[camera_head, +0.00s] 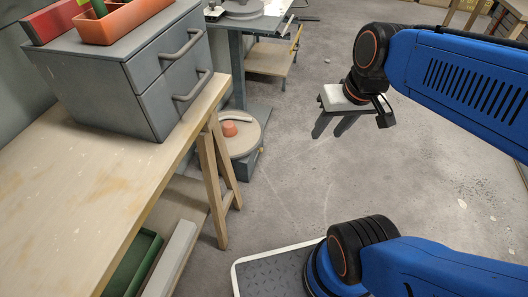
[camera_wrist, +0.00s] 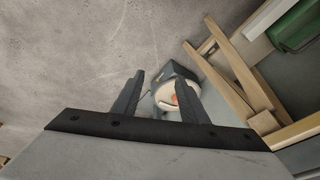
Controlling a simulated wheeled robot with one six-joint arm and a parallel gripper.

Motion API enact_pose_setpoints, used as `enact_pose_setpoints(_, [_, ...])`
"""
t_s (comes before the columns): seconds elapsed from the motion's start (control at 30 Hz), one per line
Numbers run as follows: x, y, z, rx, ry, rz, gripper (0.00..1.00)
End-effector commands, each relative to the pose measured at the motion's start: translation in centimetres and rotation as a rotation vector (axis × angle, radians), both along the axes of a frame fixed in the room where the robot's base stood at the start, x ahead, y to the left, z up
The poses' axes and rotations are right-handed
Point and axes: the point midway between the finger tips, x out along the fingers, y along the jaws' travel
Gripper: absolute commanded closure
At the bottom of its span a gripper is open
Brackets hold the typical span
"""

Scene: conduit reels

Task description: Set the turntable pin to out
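The turntable (camera_head: 247,139) is a pale round disc low on a grey stand, just beyond the wooden bench. A short orange pin (camera_head: 229,128) stands up near the disc's left side. In the wrist view the pale disc (camera_wrist: 163,91) and an orange part (camera_wrist: 174,99) show between my fingers, partly hidden by the right finger. My gripper (camera_head: 341,127) hangs in the air over the floor, to the right of the turntable. Its two dark fingers, also seen in the wrist view (camera_wrist: 160,80), are apart with nothing held. The pin's exact setting cannot be told.
The wooden bench (camera_head: 92,195) fills the left, with a grey drawer cabinet (camera_head: 97,80) and an orange bin (camera_head: 125,20) on it. Its trestle leg (camera_head: 209,170) stands close to the turntable. Grey machine column behind. Open concrete floor (camera_head: 290,180) lies to the right.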

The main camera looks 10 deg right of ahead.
Motion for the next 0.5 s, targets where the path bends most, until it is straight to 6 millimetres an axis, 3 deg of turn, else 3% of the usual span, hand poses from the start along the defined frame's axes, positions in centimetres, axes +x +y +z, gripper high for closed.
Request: enact_pose_setpoints(0.5, [8.1,2.1,-2.9,0.229,0.268,-0.097,0.60])
